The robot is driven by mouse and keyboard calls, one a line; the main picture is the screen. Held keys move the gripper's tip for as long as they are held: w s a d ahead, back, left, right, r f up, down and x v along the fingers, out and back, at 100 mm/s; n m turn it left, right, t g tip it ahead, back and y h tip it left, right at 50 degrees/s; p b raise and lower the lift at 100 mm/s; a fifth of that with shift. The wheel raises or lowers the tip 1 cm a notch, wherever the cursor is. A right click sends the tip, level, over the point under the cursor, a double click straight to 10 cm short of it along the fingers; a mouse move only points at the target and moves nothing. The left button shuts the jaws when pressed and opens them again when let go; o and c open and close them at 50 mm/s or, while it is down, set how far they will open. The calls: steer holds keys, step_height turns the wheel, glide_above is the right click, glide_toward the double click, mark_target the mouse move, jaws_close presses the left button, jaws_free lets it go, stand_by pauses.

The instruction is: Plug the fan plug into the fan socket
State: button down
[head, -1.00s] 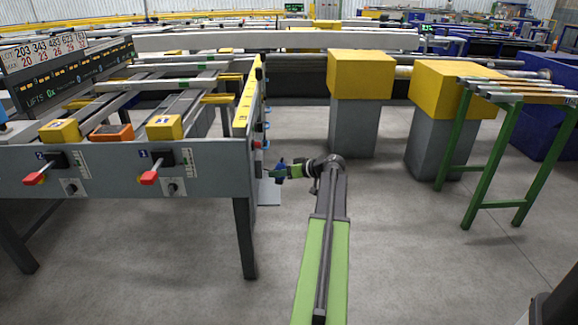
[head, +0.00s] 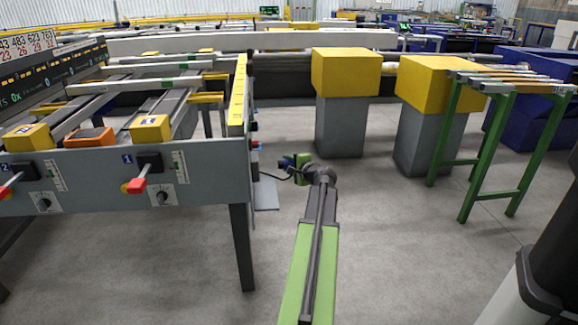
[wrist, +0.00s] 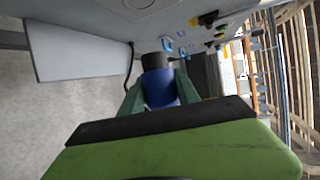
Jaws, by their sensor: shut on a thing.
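My gripper (wrist: 160,84) is shut on a blue plug (wrist: 160,96) with a dark end pointing away from my wrist. In the head view my gripper (head: 292,163) is right of the grey table's (head: 205,180) end, apart from it, with the blue plug (head: 287,161) at its tip. A dark cable (head: 270,175) runs from the table's end toward the plug. In the wrist view the table's end panel (wrist: 95,15) carries several small coloured fittings, including a blue-edged one (wrist: 168,44) just beyond the plug. I cannot tell which is the fan socket.
A pale plate (wrist: 80,45) juts out beside the panel. Yellow-topped grey pedestals (head: 340,125) and a green-legged rack (head: 490,140) stand to the right. Levers with red handles (head: 135,186) stick out from the table's front. The floor around my arm is clear.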

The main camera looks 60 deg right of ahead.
steer(key=shift+w+a, duration=0.85)
steer(key=shift+w, duration=0.35)
steer(key=shift+w+a, duration=0.85)
steer(key=shift+w, duration=0.3)
steer(key=shift+w+a, duration=0.2)
steer(key=shift+w, duration=0.1)
steer(key=shift+w+a, duration=0.2)
steer(key=shift+w, duration=0.05)
steer(key=shift+w+a, duration=0.65)
steer(key=shift+w, duration=0.2)
steer(key=c, duration=0.8)
jaws_free()
